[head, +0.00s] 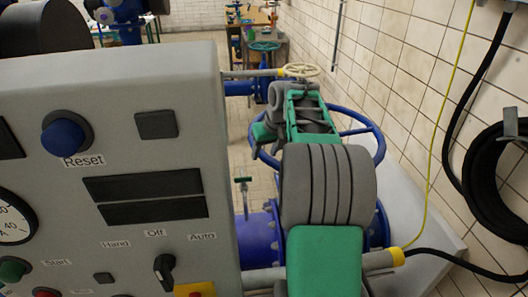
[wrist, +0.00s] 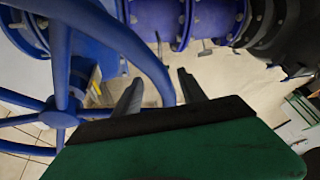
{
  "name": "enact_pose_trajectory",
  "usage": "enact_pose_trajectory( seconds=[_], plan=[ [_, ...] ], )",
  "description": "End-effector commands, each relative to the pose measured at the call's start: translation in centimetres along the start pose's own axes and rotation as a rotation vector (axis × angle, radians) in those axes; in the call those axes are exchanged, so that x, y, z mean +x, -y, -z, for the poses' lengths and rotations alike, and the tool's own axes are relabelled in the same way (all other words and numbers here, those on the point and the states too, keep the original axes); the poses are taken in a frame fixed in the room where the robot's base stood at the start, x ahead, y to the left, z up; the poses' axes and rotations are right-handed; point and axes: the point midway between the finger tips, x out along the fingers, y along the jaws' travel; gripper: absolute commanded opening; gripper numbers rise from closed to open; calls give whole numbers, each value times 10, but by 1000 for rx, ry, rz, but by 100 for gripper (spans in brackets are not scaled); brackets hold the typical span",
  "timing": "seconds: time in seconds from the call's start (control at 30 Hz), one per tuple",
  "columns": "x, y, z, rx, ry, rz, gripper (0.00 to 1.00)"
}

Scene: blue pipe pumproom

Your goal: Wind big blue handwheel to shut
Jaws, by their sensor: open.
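The big blue handwheel (head: 378,142) stands behind my arm in the head view, its rim partly covered by the arm. In the wrist view its rim (wrist: 140,50) curves down from the upper left, with the hub and spokes (wrist: 62,112) at the left. My gripper (wrist: 160,76) is open. The rim runs through the gap between its two dark fingers in that view; I cannot tell whether either finger touches it. In the head view my green hand is at the wheel's left side, and the fingertips are hard to make out.
A grey control panel (head: 110,150) with buttons and a gauge fills the left foreground. A small cream handwheel (head: 299,70) sits beyond my arm. A tiled wall (head: 400,60) with a coiled black hose (head: 490,170) bounds the right. Blue flanged pipes (wrist: 155,18) lie beyond the gripper.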

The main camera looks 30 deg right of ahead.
Motion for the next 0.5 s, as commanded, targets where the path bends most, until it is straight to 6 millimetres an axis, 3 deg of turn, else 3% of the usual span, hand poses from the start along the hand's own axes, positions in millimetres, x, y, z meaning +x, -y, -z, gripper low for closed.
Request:
enact_pose_trajectory(
  seconds=[0.3, 0.5],
  plan=[
    [6, -1, 0, 2, -3, -2, 49],
    [6, -2, 0, 2, -2, -2, 32]
  ],
)
